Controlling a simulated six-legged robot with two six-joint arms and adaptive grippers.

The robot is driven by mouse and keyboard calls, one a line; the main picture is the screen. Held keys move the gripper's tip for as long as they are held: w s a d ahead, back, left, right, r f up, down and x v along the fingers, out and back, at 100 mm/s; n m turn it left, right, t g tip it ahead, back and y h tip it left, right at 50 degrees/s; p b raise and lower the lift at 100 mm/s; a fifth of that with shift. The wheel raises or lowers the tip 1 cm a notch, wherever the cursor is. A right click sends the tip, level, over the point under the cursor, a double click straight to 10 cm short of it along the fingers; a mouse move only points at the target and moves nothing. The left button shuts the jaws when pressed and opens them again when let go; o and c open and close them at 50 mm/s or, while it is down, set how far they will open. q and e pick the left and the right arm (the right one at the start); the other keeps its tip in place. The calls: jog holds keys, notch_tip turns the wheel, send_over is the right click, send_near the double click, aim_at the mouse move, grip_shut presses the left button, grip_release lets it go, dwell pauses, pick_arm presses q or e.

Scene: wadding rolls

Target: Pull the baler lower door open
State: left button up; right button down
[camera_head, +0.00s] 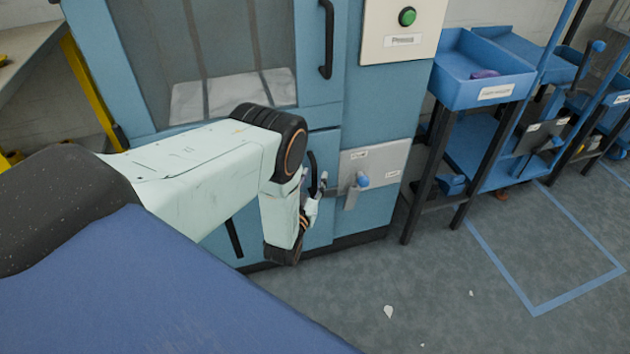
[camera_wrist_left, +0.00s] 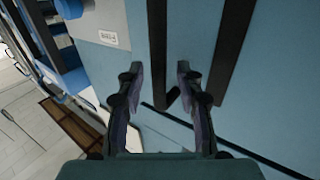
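The blue baler's lower door (camera_head: 322,143) is largely hidden behind my left arm in the head view, and it looks shut. Its black upright handle (camera_head: 312,172) stands beside my left gripper (camera_head: 318,190). In the left wrist view, my left gripper (camera_wrist_left: 157,72) has its two fingers apart. A black bar, which looks like the handle (camera_wrist_left: 157,45), shows between the fingertips in the picture. I cannot tell whether the fingers touch it. My right gripper is in neither view.
A lever with a blue knob (camera_head: 363,181) sits on a grey plate (camera_head: 385,160) right of the door. The upper door has its own black handle (camera_head: 327,40). A blue tray stand (camera_head: 480,75) is at the right. The floor (camera_head: 440,280) in front is mostly clear, with small scraps.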

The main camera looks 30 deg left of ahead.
pick_arm(q)
jog(key=shift+w+a, duration=0.1)
jog(key=shift+w, duration=0.25)
jog(key=shift+w+r, duration=0.15)
jog(key=shift+r, duration=0.05)
jog(key=shift+f, duration=0.1)
jog(key=c, duration=0.7)
grip_shut()
